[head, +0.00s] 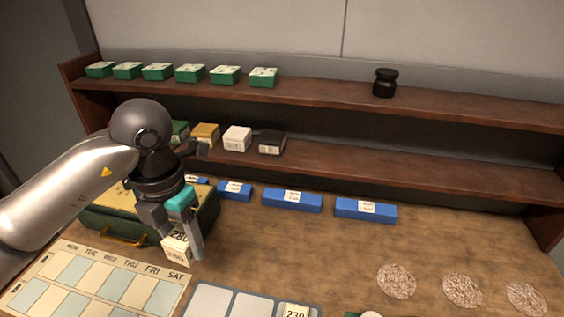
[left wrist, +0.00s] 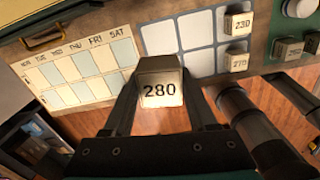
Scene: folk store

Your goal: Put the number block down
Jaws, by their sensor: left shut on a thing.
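The number block (head: 178,247) is cream and marked 280. My left gripper (head: 187,236) is shut on it, above the table between the weekday chart and the grey board. In the left wrist view the 280 block (left wrist: 160,82) sits between the two fingers. The weekday chart (head: 95,280) lies at the lower left, with cream and pale blue cells. The grey board (head: 210,300) has pale squares and holds a block marked 230 (head: 294,311). In the left wrist view a second block (left wrist: 238,63) lies below the 230 one.
A green case (head: 115,222) with a brass handle stands behind the chart, close to my left arm. Blue blocks (head: 292,201) line the foot of the shelves (head: 330,157). Round speckled discs (head: 396,281) lie at right. The middle of the table is clear.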

